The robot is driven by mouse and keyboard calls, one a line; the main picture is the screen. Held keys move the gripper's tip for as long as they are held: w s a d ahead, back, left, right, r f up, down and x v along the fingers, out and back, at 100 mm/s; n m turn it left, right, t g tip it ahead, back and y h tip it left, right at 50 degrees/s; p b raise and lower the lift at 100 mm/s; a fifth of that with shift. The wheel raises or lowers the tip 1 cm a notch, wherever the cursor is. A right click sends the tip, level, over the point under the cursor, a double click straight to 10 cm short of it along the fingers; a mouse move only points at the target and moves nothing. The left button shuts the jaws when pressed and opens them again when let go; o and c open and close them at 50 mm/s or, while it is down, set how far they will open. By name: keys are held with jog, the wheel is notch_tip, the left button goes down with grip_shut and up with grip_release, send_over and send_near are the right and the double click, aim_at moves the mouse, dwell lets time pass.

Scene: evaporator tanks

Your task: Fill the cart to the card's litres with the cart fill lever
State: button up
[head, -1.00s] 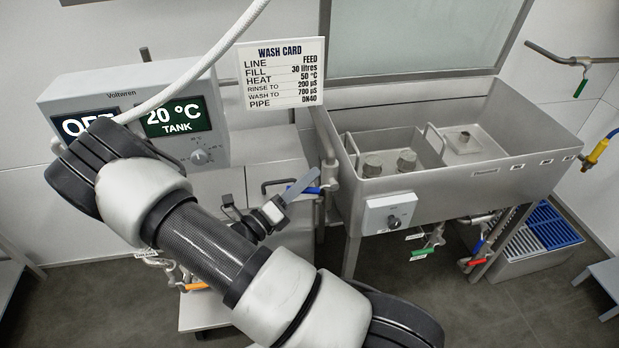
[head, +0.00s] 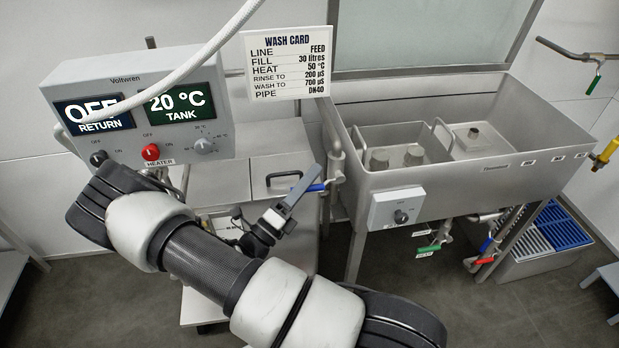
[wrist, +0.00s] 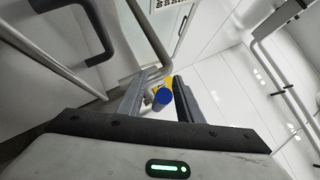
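My gripper (head: 300,190) is beside this handle. In the wrist view my gripper (wrist: 158,98) is open, with a blue rounded end (wrist: 162,97) between its fingers; contact cannot be told. The wash card (head: 286,63) reads line FEED, fill 30 litres, heat 50 °C. A steel lidded box (head: 282,165), possibly the cart, stands behind my gripper; no litre reading shows.
The control panel (head: 125,90) reads OFF return and 20 °C tank, with a red heater knob (head: 151,152). The sink (head: 480,185) has a control box (head: 397,208) in front. Green (head: 428,248) and red (head: 483,262) levers hang below it.

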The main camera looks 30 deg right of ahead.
jog(key=shift+a, duration=0.1)
jog(key=v, duration=1.7)
jog(key=shift+a, duration=0.1)
jog(key=s+d+r+m+g+y, duration=0.35)
jog(key=r+m+g+y, duration=0.3)
jog(key=m, duration=0.45)
jog(key=s+d+r+m+g+y, duration=0.2)
jog(key=s+r+m+g+y, duration=0.2)
jog(key=r+m+g+y, duration=0.45)
jog(key=s+a+r+m+t+y+p, duration=0.1)
jog(key=r+m+t+p, duration=0.5)
jog(key=r, duration=0.8)
jog(key=s+a+r+m+t+y+p, duration=0.2)
jog(key=r+m+t+y+p, duration=0.3)
jog(key=r+m+p, duration=0.4)
notch_tip(320, 180, up, 5)
jog(key=shift+s+a+r+m+t+p, duration=0.1)
jog(key=shift+s+a+m+t+p, duration=0.25)
jog(key=shift+s+t, duration=0.4)
